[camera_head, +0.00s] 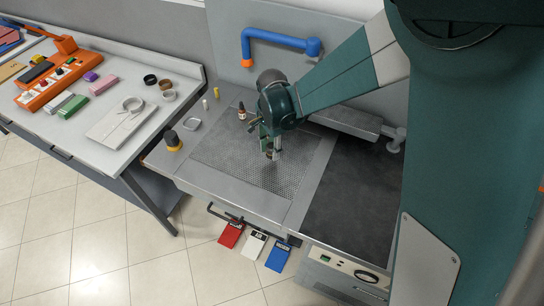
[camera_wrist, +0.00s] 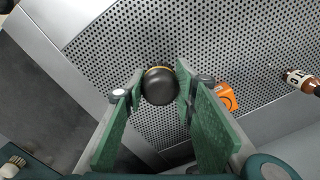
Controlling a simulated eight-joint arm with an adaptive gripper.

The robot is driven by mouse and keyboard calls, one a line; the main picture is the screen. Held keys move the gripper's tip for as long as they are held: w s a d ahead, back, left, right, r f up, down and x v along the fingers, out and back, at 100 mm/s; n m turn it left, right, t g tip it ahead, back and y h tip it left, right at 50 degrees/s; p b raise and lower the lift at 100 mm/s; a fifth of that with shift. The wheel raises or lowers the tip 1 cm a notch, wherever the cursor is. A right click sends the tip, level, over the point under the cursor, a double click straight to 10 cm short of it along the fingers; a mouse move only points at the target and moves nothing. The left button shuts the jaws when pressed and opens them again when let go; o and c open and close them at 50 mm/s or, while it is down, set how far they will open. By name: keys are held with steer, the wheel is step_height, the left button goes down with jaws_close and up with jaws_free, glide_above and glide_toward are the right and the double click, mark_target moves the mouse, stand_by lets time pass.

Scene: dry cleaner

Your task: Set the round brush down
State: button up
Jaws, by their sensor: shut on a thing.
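My gripper (camera_head: 270,152) is shut on the round brush (camera_wrist: 158,88). The brush shows in the wrist view as a dark rounded knob with a thin yellow band, between the green finger pads. My gripper also shows there (camera_wrist: 160,84). Its fingers point down over the perforated metal plate (camera_head: 225,140), which fills much of the wrist view (camera_wrist: 190,35). In the head view the fingers mostly hide the brush. The brush's underside is hidden, and I cannot tell whether it touches the plate.
A brown bottle (camera_head: 241,112) stands at the plate's back left. An orange object (camera_wrist: 228,97) lies near the gripper. A black-and-yellow piece (camera_head: 173,143) and a small dish (camera_head: 192,124) sit left of the plate. The dark surface (camera_head: 350,190) on the right looks clear.

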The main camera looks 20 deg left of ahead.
mark_target(272, 162)
steer(key=shift+f, duration=0.2)
steer(key=shift+f, duration=0.15)
steer(key=shift+f, duration=1.95)
steer(key=shift+f, duration=0.1)
steer(key=o, duration=0.9)
steer(key=shift+r, duration=6.1)
